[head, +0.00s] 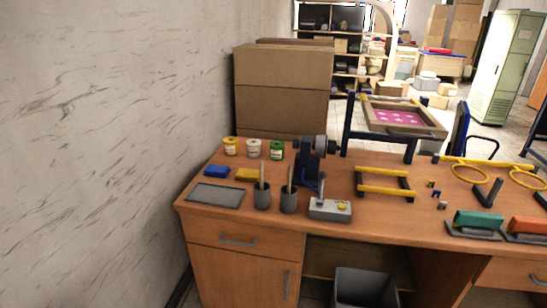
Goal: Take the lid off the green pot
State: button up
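The green pot (277,150) stands upright at the back left of the wooden desk, the rightmost of three small pots in a row. It has a pale label on its front and a green top; the lid is too small to make out separately. A white pot (253,149) stands just left of it, and a yellow pot (230,147) is farther left. My gripper is not in view.
A dark blue machine (309,168) stands close to the right of the green pot. In front are blue and yellow blocks, a grey tray (215,195), two dark cups with sticks and a grey control box (330,208). Cardboard boxes (282,92) rise behind; a wall is left.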

aim_at(275, 145)
jog(key=u, duration=0.1)
jog(key=i, duration=1)
jog(key=z, duration=0.1)
